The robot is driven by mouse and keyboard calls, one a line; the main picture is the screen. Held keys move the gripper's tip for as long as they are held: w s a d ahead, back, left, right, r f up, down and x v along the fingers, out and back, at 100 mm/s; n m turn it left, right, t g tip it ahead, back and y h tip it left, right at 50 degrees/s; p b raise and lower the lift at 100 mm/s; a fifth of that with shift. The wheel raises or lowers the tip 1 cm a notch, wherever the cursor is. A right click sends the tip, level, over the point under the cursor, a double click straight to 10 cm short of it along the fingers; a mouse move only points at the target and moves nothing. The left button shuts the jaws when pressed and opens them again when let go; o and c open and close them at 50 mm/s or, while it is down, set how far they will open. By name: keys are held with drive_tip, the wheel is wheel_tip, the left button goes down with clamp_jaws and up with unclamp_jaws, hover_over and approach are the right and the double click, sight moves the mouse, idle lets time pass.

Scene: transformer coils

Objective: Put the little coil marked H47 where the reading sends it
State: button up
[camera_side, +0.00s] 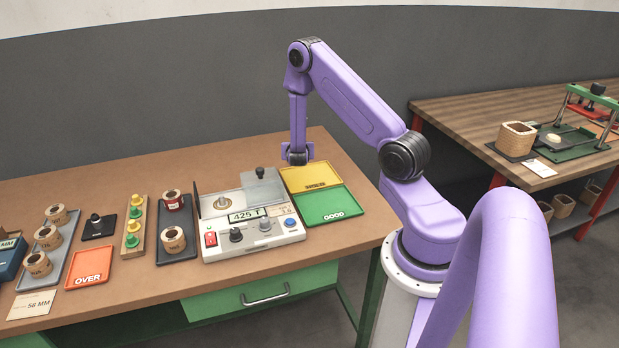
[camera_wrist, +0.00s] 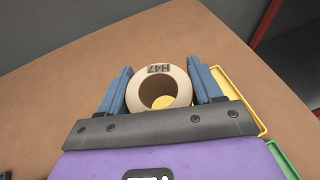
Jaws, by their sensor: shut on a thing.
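The little coil (camera_wrist: 160,88) is pale, ring-shaped and marked H47. My gripper (camera_wrist: 162,92) is shut on it, with one blue finger on each side. Yellow shows through the coil's hole. In the side view my gripper (camera_side: 297,158) is at the back left of the yellow tray (camera_side: 312,177); the coil cannot be made out there. The yellow tray's label is too small to read surely; it also shows in the wrist view (camera_wrist: 237,92). The tester (camera_side: 250,233) displays 425 T (camera_side: 246,215). The green tray (camera_side: 330,204) is marked GOOD, and the red tray (camera_side: 87,266) OVER.
Two coils stand on a dark tray (camera_side: 188,226) left of the tester. Several more stand on a grey tray (camera_side: 52,262). The table behind the tester is clear.

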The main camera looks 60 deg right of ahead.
sight(298, 177)
drive_tip(key=shift+f, duration=4.1)
drive_tip(key=shift+f, duration=0.2)
drive_tip(key=o, duration=1.2)
